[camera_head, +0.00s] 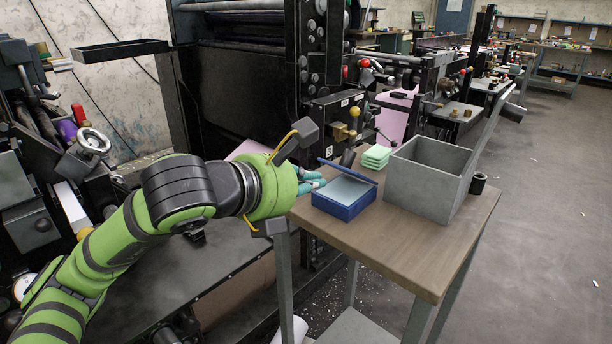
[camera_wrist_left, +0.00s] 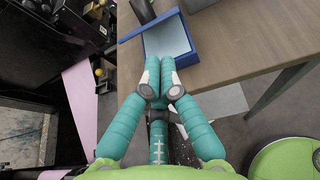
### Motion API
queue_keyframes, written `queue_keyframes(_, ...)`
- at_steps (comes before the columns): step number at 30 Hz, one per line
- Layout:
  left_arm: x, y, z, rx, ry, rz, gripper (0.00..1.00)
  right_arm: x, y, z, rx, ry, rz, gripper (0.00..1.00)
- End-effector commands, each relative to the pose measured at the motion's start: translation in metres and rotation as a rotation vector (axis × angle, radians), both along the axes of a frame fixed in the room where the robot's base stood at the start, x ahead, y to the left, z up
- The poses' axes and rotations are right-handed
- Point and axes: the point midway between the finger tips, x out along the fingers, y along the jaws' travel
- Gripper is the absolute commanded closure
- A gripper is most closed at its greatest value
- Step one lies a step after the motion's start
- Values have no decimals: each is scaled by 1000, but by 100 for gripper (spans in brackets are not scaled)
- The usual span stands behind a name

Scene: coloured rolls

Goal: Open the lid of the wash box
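A grey open-topped box (camera_head: 424,188) stands on the wooden table; a tall grey panel (camera_head: 492,125) leans outward at its right side, like a raised lid. A shallow blue box (camera_head: 343,202) with a pale inside stands to its left, and a blue flap (camera_head: 347,170) is tilted up along its back edge. Which one is the wash box, I cannot tell for sure. My left gripper (camera_head: 318,181) is at the blue box's left side. In the left wrist view its teal fingers (camera_wrist_left: 162,88) come close together in front of the blue box (camera_wrist_left: 192,50); contact is unclear. My right gripper is out of view.
Green pads (camera_head: 376,157) lie behind the blue box, and a small black cylinder (camera_head: 478,183) stands right of the grey box. The wooden table's (camera_head: 400,240) front is clear. A large black machine (camera_head: 240,75) stands behind and left of the table.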

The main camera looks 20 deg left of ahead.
Motion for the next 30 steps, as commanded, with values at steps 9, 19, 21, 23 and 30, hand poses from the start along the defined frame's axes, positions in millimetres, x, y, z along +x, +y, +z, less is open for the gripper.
queue_keyframes(9, 49, -17, -20, -2, 3, -3, 100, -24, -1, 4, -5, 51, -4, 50)
queue_keyframes(19, 60, -21, -26, 0, 0, -3, 100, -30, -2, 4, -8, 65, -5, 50)
queue_keyframes(21, 60, -21, -26, 0, 0, -3, 100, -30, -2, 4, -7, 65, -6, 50)
queue_keyframes(23, 60, -21, -26, 0, 0, -3, 100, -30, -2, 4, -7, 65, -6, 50)
queue_keyframes(30, 60, -16, -22, 6, 15, -1, 100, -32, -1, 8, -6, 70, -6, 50)
